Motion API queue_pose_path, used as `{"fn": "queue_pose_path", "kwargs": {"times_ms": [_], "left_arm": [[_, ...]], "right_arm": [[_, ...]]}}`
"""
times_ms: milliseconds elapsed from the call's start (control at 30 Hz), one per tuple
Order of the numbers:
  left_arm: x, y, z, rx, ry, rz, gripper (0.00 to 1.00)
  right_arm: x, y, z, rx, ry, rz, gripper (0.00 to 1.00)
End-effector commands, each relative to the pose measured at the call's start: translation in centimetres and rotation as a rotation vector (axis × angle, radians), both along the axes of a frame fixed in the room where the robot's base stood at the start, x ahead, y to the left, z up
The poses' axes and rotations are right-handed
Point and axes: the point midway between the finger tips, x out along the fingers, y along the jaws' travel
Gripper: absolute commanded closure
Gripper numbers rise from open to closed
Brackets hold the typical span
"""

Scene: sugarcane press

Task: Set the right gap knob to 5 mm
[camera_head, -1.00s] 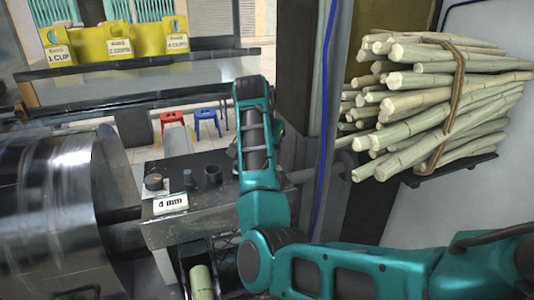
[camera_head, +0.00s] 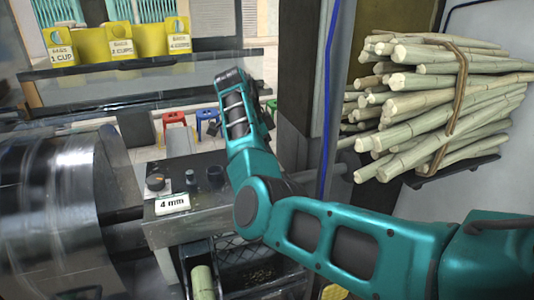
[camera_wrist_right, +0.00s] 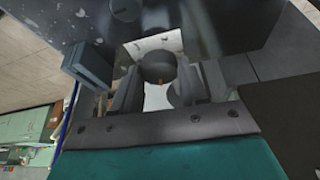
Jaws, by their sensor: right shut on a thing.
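A round dark knob (camera_wrist_right: 157,64) with a small orange mark stands before a white plate (camera_wrist_right: 165,42) in the right wrist view. The dark fingers of my right gripper (camera_wrist_right: 158,84) stand on either side of it, shut on it. In the head view my right arm (camera_head: 252,175) hides the gripper and the held knob. A grey panel (camera_head: 203,222) left of the arm carries another dark knob (camera_head: 155,182), two dark round parts and a white tag (camera_head: 172,204) reading "4 mm". My left gripper is out of view.
A big metal drum (camera_head: 50,205) fills the left. A cane piece (camera_head: 202,283) lies below the panel. A cane bundle (camera_head: 440,100) sits on a shelf at right, beside a dark post (camera_head: 302,80). Yellow dispensers (camera_head: 87,46) stand on a counter behind.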

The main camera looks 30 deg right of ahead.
Motion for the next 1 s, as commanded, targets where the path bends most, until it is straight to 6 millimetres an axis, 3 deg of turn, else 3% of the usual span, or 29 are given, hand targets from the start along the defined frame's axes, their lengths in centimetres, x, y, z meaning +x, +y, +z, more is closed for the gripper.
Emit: {"fn": "queue_pose_path", "kwargs": {"times_ms": [400, 1000], "left_arm": [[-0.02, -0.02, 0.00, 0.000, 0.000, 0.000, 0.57], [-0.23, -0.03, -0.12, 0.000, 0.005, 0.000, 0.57]], "right_arm": [[0.17, -0.15, 0.09, 0.000, -0.003, -0.245, 0.88], [0.19, -0.13, 0.05, 0.000, -0.003, -0.300, 0.88]]}}
